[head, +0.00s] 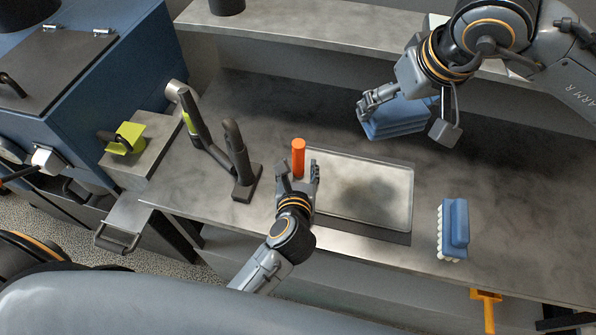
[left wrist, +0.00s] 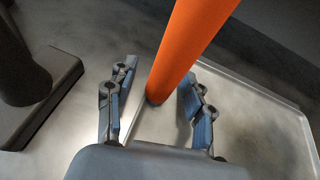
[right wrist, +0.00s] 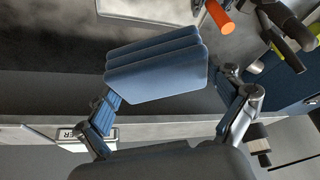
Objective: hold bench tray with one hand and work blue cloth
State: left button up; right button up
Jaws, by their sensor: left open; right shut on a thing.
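The bench tray (head: 383,188) is a shallow metal tray lying flat on the grey bench, with a dark smudge on its floor. An upright orange handle (head: 298,157) stands at its left edge. My left gripper (head: 299,178) is open at the handle. In the left wrist view the orange handle (left wrist: 190,45) rises between and just beyond the two fingers, and I cannot tell if they touch it. The folded blue cloth (head: 392,125) is in my right gripper (head: 404,118), behind the tray. In the right wrist view the layered cloth (right wrist: 155,72) sits between the fingers.
A blue brush (head: 455,228) with pale bristles lies right of the tray. A dark upright tool stand (head: 243,175) is to the left. A blue machine (head: 95,95) and a yellow-green item (head: 125,139) are further left. A shelf (head: 300,28) runs along the back.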

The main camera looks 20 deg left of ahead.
pick_arm(q)
grip_shut()
jog(key=shift+s+f, duration=0.1)
dwell(1.2)
